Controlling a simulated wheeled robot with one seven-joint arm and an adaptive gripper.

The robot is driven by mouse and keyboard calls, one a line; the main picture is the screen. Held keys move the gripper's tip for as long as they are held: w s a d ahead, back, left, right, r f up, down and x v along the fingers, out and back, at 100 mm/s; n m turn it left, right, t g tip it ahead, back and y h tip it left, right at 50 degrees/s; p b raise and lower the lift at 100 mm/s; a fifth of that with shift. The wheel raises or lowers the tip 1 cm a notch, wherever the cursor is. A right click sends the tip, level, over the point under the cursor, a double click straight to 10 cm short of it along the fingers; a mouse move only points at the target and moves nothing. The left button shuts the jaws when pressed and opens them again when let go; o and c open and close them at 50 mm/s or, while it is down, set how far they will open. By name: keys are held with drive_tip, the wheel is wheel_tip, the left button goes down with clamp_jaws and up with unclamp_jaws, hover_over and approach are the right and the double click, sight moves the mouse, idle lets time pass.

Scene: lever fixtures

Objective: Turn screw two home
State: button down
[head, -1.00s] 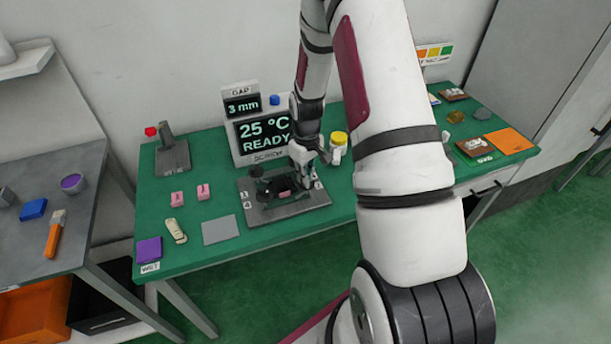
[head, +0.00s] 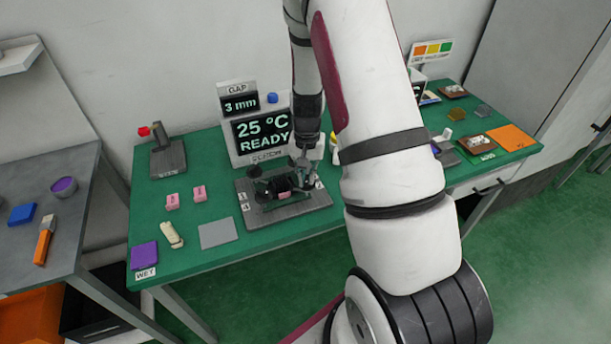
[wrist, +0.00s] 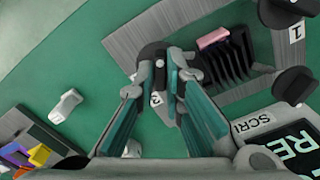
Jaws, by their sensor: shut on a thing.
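The grey fixture plate (head: 310,205) lies on the green table, with a finned black holder carrying a pink piece and dark knobbed screws at its corners. My gripper (head: 304,180) is down at the plate's right side. In the wrist view, my gripper (wrist: 163,72) is shut on a dark screw knob (wrist: 151,56) at the plate's edge. The pink piece (wrist: 213,38) sits in the black holder (wrist: 232,57) to the right. Two other knobs stand further right, near label 1. The fingers partly hide the held knob.
A display (head: 262,135) reading 25 °C READY stands close behind the plate, with a 3 mm gap readout on top. Two pink blocks (head: 186,198), a grey pad (head: 216,233) and a purple pad (head: 144,254) lie to the left.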

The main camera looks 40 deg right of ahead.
sight(307, 178)
drive_tip(key=shift+m+b, duration=0.3)
drive_tip(key=shift+m, duration=1.1)
drive_tip(key=c, duration=1.7)
unclamp_jaws()
wheel_tip(307, 178, up, 12)
